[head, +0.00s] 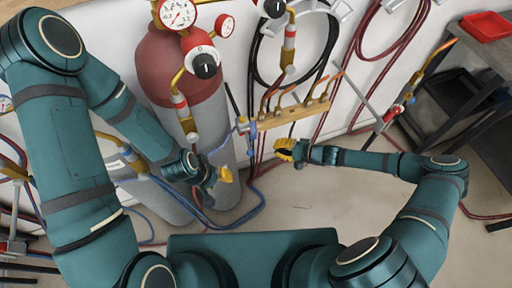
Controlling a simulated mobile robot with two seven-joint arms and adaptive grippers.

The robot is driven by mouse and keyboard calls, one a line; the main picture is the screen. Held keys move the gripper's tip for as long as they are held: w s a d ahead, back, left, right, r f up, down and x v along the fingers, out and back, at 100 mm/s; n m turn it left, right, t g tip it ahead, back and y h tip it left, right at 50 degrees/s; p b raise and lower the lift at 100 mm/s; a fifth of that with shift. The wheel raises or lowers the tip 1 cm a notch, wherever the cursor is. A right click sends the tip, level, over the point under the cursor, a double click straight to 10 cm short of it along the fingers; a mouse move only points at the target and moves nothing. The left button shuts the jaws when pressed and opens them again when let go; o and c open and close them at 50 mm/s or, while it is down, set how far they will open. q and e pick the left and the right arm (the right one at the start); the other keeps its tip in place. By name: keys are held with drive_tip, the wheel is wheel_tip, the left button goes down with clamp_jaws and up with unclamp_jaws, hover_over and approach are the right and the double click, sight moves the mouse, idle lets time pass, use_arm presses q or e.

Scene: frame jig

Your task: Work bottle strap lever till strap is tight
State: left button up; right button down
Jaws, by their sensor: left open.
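A gas bottle (172,65) with a red shoulder and a grey lower body stands left of centre against the white wall. I cannot make out a strap or its lever on it; my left arm covers part of the bottle. My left gripper (224,176), with yellow fingertips, is open and empty in front of the bottle's lower right side. My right gripper (284,150), also yellow-tipped, is below the wooden torch rack, right of the bottle and apart from it. Its finger gap is too small to judge.
A wooden rack (290,115) holds several copper-coloured torch tips. Gauges (178,13) and a regulator knob (205,65) sit at the bottle's top. Blue hose (245,212) lies on the floor. A dark bench with a red tray (487,26) stands at right. Floor below the rack is clear.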

sight(248, 143)
drive_tip(key=w+a+f+t, duration=0.1)
drive_tip(key=w+a+f, duration=0.2)
drive_tip(key=w+a, duration=0.35)
drive_tip(key=s+a+r, duration=0.2)
drive_tip(key=s, duration=0.3)
drive_tip(key=shift+s, duration=0.2)
use_arm(q)
drive_tip(key=shift+r, duration=0.1)
use_arm(e)
drive_tip(key=shift+d, duration=0.1)
use_arm(q)
drive_tip(key=shift+s+a+r+p, duration=0.1)
drive_tip(key=shift+a+r+p, duration=0.1)
drive_tip(key=shift+a, duration=0.2)
drive_tip(key=shift+a+r+p, duration=0.1)
drive_tip(key=shift+a+p, duration=0.1)
drive_tip(key=shift+a, duration=0.2)
use_arm(e)
drive_tip(key=shift+s+d+m+g, duration=0.1)
drive_tip(key=shift+s+m+g, duration=0.2)
drive_tip(key=shift+s+m, duration=0.1)
